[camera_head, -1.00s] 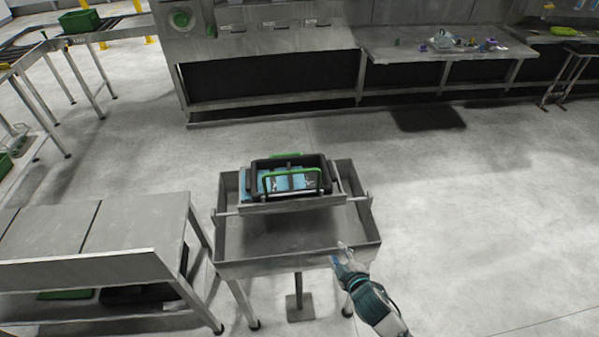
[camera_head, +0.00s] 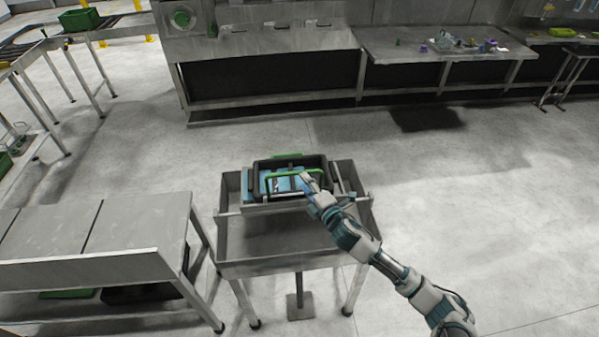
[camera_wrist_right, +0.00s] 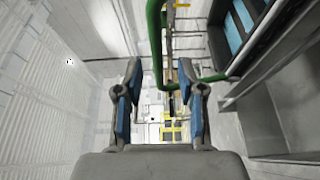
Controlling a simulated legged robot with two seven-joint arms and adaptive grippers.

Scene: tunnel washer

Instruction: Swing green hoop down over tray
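The black tray (camera_head: 262,163) sits in a metal holder on a steel stand, with blue items inside. The green hoop (camera_head: 283,175) stands raised at the tray's front side; a second green bar shows at the back. My right gripper (camera_head: 309,181) is at the hoop's right end, partly covering it. In the right wrist view its two fingers (camera_wrist_right: 160,73) are apart, and the green hoop's corner (camera_wrist_right: 159,84) shows between and just past the fingertips. I cannot tell whether they touch. My left gripper is not in view.
The steel basin (camera_head: 270,266) surrounds the holder. A low steel table (camera_head: 130,225) stands close on the left. A workbench (camera_head: 425,42) with small items runs along the back wall. The floor on the right (camera_head: 500,210) is clear.

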